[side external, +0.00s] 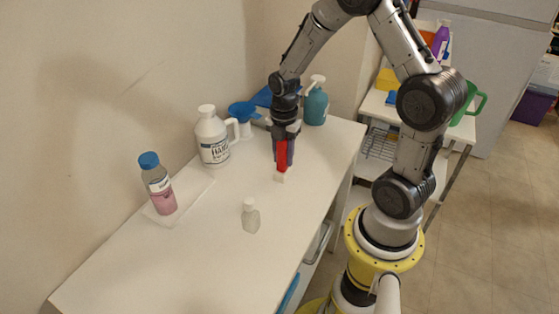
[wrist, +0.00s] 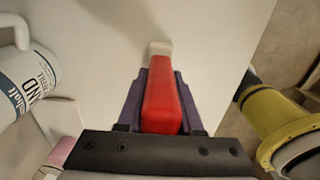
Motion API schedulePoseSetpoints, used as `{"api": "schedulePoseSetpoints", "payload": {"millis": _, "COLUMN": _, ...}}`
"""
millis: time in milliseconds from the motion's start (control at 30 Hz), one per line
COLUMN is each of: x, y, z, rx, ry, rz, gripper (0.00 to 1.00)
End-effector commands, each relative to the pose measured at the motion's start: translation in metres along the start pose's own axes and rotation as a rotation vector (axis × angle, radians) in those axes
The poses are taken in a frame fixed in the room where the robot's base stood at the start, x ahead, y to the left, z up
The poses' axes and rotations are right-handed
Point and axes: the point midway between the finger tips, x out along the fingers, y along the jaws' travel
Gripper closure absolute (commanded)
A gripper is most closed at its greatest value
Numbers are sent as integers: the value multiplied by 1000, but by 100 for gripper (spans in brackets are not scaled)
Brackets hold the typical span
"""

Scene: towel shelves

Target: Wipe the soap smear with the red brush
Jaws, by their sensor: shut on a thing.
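The red brush (side external: 282,155) is held in my gripper (side external: 283,150) over the white countertop, with its pale end pointing down. In the wrist view the brush's red body (wrist: 162,105) lies between the two purple fingers of my gripper (wrist: 160,95), which are shut on it. Its whitish tip (wrist: 160,48) sticks out past the fingers. In the side view the tip is close to the countertop; I cannot tell whether it touches. I cannot make out a soap smear in either view.
On the counter (side external: 190,260) stand a white jug (side external: 213,140), a blue-capped bottle with pink liquid (side external: 158,185), a small clear bottle (side external: 250,217), a teal pump bottle (side external: 315,105) and a blue funnel (side external: 242,112). The counter's front left is clear.

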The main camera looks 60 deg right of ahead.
Motion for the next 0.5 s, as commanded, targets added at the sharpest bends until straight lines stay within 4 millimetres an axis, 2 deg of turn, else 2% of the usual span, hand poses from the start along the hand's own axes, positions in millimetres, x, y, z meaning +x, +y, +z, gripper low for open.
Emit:
{"api": "schedulePoseSetpoints", "payload": {"millis": 300, "x": 0, "y": 0, "z": 30, "rx": 3, "ry": 0, "rz": 0, "gripper": 100}}
{"api": "schedulePoseSetpoints", "payload": {"millis": 500, "x": 0, "y": 0, "z": 11, "rx": -3, "ry": 0, "rz": 0, "gripper": 100}}
